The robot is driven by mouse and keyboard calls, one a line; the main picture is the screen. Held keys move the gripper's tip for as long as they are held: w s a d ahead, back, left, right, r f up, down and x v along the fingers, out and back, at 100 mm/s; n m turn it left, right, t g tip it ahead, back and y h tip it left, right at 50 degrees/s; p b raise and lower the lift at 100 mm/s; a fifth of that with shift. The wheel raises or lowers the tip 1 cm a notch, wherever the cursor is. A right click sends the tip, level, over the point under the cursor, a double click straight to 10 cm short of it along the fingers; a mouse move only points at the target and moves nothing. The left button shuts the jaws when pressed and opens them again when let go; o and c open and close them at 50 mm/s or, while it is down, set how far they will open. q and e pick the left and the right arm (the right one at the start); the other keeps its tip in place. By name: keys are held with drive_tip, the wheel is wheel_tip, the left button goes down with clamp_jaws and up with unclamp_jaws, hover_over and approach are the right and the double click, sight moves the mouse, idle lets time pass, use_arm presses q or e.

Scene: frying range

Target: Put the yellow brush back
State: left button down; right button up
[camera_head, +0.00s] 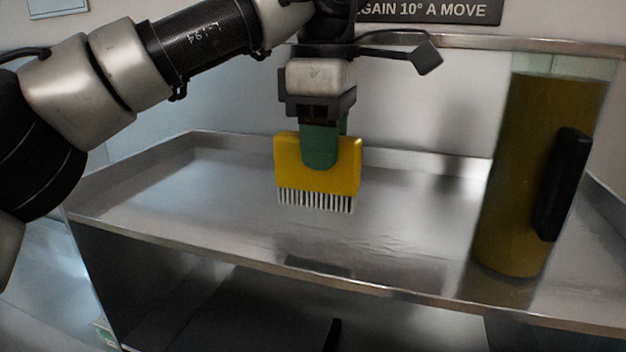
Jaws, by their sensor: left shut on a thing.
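The yellow brush (290,165) has a yellow block and dark-and-pale bristles pointing down. My left gripper (322,145), with green fingers, is shut on the top of the brush block. It holds the brush upright above the steel tray surface (220,225), near its middle. The bristle tips look apart from the surface, though the exact gap is hard to tell. My right gripper is not in view.
A tall clear container (515,180) of dark yellow liquid with a black handle (562,185) stands on the right of the tray. The tray has a raised rim at the back and a front edge. Its left part is clear. A sign (430,10) hangs on the wall behind.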

sight(315, 183)
use_arm(q)
drive_tip(key=shift+w+a+f+p, duration=0.35)
drive_tip(key=shift+a+f, duration=0.25)
drive_tip(key=shift+f, duration=0.3)
wheel_tip(315, 183, down, 2)
drive_tip(key=shift+s+d+f+p, duration=0.1)
drive_tip(key=shift+s+d+p, duration=0.05)
drive_tip(key=shift+p, duration=0.25)
drive_tip(key=shift+f, duration=0.6)
drive_tip(key=c, duration=0.9)
unclamp_jaws()
drive_tip(key=shift+o, duration=0.5)
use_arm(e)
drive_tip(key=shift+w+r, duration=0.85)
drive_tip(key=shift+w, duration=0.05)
